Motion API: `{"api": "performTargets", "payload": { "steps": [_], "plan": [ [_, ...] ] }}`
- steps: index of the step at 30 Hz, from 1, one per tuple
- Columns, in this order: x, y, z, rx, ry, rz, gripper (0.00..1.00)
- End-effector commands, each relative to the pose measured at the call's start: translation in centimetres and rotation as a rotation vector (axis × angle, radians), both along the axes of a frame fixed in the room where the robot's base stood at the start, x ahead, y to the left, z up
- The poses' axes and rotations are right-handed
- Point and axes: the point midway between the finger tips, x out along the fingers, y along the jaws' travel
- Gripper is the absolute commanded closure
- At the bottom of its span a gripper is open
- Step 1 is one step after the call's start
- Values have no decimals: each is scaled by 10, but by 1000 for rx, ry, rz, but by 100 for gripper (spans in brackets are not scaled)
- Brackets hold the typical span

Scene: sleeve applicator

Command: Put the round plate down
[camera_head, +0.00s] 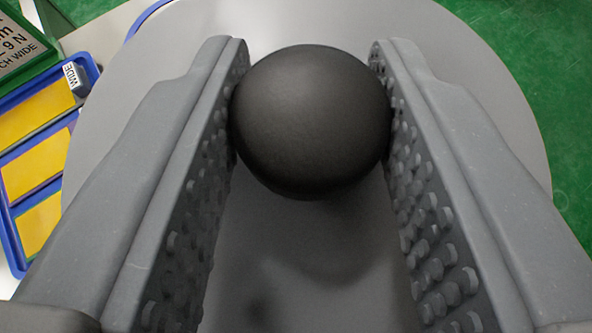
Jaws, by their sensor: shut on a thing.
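The round plate (480,75) is a large flat grey disc that fills the middle of the view below my gripper. A black ball-shaped knob (311,120) is in front of the disc, near its middle. My gripper (311,115) is shut on the black knob, with a studded finger pressed on its left and right sides. The join between knob and disc is hidden under the knob. The fingers cover parts of the disc's left and right. I cannot tell how high the disc is above the surface under it.
A blue tray (12,238) with yellow compartments (36,173) lies at the left, partly under the disc's edge. A small grey piece marked "WIDE" (75,77) sits at its corner. Green surface (560,120) shows clear at the right.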

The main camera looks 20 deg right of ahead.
Motion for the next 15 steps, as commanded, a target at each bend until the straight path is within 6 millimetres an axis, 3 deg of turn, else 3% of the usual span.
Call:
{"api": "performTargets", "payload": {
  "steps": [10,15],
  "plan": [
    [1,0,-40,-2,1,2,98],
    [1,0,-42,2,-1,1,98]
  ]
}}
